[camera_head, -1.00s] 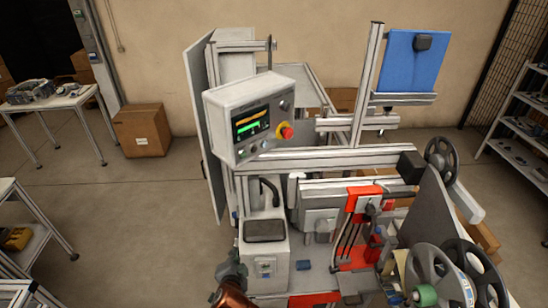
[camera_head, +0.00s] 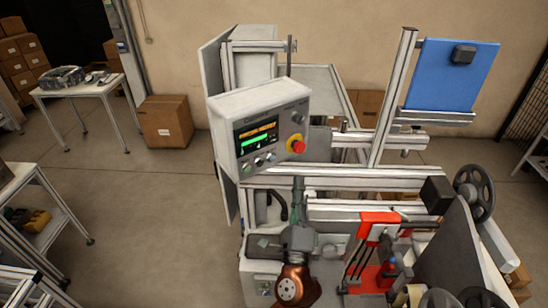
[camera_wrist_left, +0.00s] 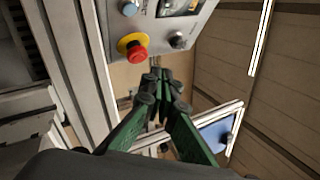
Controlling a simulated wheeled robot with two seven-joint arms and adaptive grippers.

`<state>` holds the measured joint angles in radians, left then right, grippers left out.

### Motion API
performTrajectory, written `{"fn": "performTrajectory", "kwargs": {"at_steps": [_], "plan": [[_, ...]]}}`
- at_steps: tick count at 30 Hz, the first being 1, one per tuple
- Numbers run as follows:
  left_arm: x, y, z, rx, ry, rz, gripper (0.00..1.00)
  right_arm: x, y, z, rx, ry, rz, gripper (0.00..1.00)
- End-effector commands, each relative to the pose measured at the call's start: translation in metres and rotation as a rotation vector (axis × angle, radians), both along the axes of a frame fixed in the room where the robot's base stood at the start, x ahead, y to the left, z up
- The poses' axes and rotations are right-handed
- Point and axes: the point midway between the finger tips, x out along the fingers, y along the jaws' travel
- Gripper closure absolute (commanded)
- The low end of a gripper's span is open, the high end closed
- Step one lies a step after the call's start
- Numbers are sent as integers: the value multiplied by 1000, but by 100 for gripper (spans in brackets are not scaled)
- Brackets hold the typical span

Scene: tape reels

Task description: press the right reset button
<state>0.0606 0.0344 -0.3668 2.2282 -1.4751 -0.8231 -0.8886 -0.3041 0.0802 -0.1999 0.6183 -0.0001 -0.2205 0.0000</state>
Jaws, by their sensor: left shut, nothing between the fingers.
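A white control box (camera_head: 235,102) with a lit screen stands at the machine's left. Small round buttons line its front below the screen; the rightmost one (camera_head: 271,157) lies left of a red mushroom button (camera_head: 298,147) on a yellow collar. In the left wrist view, a bluish round button (camera_wrist_left: 130,8) shows near the top edge, and the red button (camera_wrist_left: 136,50) is below it. My left gripper (camera_head: 298,182) is shut and empty, pointing up below the box's right end. In the wrist view its fingertips (camera_wrist_left: 160,78) look apart from the buttons. My right gripper is not in view.
An aluminium beam (camera_head: 350,178) runs right from under the box. A red bracket (camera_head: 380,222) and a dark reel (camera_head: 474,192) are farther right. A black knob (camera_wrist_left: 178,40) sits near the red button. Floor left of the machine is open.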

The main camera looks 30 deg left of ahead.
Motion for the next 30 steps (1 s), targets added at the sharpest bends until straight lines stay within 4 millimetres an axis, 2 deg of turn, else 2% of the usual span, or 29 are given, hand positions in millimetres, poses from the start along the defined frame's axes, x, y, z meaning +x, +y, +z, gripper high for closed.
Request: {"fn": "performTrajectory", "kwargs": {"at_steps": [8,21,30], "plan": [[2,5,0,-2,0,-1,100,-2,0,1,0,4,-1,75],[21,58,0,-2,1,2,100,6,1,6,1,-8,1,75],[30,82,-1,-5,1,2,100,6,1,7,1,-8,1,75]]}}
